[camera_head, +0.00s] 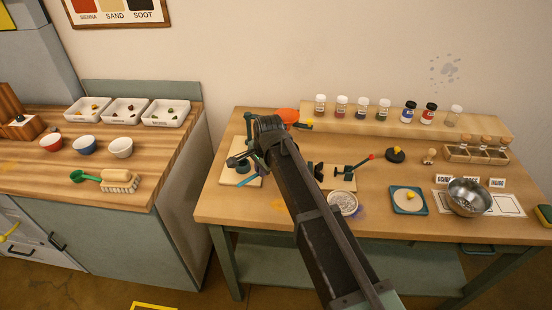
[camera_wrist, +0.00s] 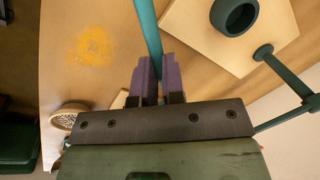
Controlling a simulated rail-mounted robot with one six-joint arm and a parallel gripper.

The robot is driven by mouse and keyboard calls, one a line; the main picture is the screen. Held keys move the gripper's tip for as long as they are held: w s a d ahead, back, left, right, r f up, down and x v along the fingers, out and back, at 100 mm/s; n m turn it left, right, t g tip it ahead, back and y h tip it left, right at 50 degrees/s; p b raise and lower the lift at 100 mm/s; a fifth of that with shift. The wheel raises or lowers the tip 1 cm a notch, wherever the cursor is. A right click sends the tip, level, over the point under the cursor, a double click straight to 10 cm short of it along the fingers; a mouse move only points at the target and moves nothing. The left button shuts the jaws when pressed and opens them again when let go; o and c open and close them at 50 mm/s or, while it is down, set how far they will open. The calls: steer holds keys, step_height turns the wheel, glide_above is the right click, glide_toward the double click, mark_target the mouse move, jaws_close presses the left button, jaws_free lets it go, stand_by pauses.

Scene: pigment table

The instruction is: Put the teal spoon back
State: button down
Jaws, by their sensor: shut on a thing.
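The teal spoon shows in the wrist view as a straight teal handle (camera_wrist: 148,28) running up out of the top of the picture. My gripper (camera_wrist: 159,92) is shut on this handle, with a purple finger on each side. The spoon's bowl end is not visible there. In the head view my gripper (camera_head: 252,169) is over the left part of the pigment table, and a short blue-teal piece of the spoon (camera_head: 248,182) shows below it. I cannot tell whether the spoon touches the table.
A pale board (camera_wrist: 193,33) with a dark ring (camera_wrist: 234,14) and a dark teal post lies beside the spoon. Yellow powder (camera_wrist: 92,45) marks the tabletop. A round sieve (camera_head: 343,203), a scale pad (camera_head: 408,200) and a metal bowl (camera_head: 468,197) stand further right. Jars line the back shelf.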

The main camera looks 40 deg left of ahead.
mark_target(264, 191)
steer(key=shift+d+r+p, duration=0.1)
steer(key=shift+p, duration=0.2)
steer(key=shift+d+f+b, duration=0.15)
steer(key=shift+f+b, duration=0.35)
steer(key=shift+b, duration=0.05)
step_height(264, 191, down, 6)
steer(key=b, duration=0.5)
steer(key=shift+r+b, duration=0.15)
steer(key=shift+b, duration=0.15)
steer(key=shift+f+b, duration=0.35)
steer(key=shift+b, duration=0.05)
steer(key=shift+f+b, duration=0.3)
steer(key=shift+b, duration=0.05)
